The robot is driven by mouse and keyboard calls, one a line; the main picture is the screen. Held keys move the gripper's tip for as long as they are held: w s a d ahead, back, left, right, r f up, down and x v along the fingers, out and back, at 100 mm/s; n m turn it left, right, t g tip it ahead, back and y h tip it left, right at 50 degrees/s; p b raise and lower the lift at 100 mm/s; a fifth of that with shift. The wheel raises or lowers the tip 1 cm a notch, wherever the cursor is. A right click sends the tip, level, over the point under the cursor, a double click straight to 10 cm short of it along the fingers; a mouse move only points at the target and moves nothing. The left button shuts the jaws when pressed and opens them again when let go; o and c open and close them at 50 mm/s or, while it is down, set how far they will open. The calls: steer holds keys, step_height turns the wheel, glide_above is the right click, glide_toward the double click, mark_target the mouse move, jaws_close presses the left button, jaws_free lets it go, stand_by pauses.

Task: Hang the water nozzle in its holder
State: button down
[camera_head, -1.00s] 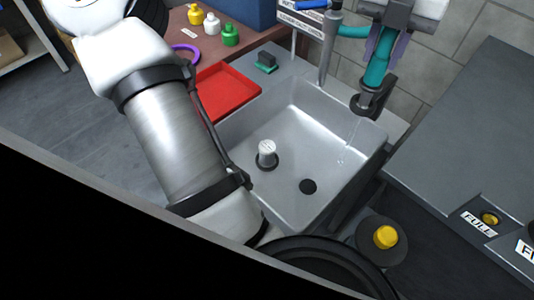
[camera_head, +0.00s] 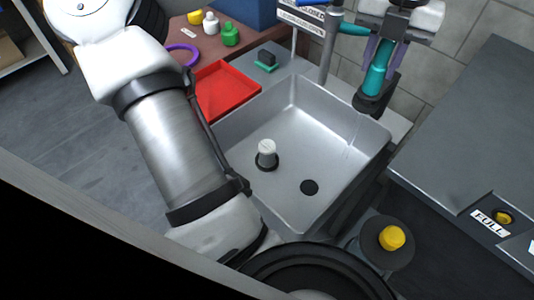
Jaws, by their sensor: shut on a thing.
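The water nozzle (camera_head: 377,76) is teal with a black head (camera_head: 371,101), which points down over the right back of the sink. My gripper (camera_head: 384,52) is shut on the nozzle's teal body, with purple-grey fingers on both sides of it. A thin streak of water shows below the head, over the sink. A grey upright post (camera_head: 331,45) stands behind the sink, left of the nozzle, with a teal piece (camera_head: 352,29) beside its top. I cannot tell which part is the holder.
The metal sink (camera_head: 245,118) holds a white-topped plug and a dark drain. A red tray (camera_head: 226,90), a green-and-black block (camera_head: 265,61), a purple ring (camera_head: 184,54) and small bottles (camera_head: 230,35) lie at left. A dark counter (camera_head: 465,130) and a yellow knob (camera_head: 391,238) are at right.

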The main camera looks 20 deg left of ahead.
steer(key=shift+f+b, duration=0.3)
steer(key=shift+f, duration=0.15)
steer(key=c, duration=1)
jaws_free()
steer(key=shift+c, duration=0.2)
step_height(320, 180, up, 14)
steer(key=shift+f+p, duration=0.1)
steer(key=shift+p, duration=0.45)
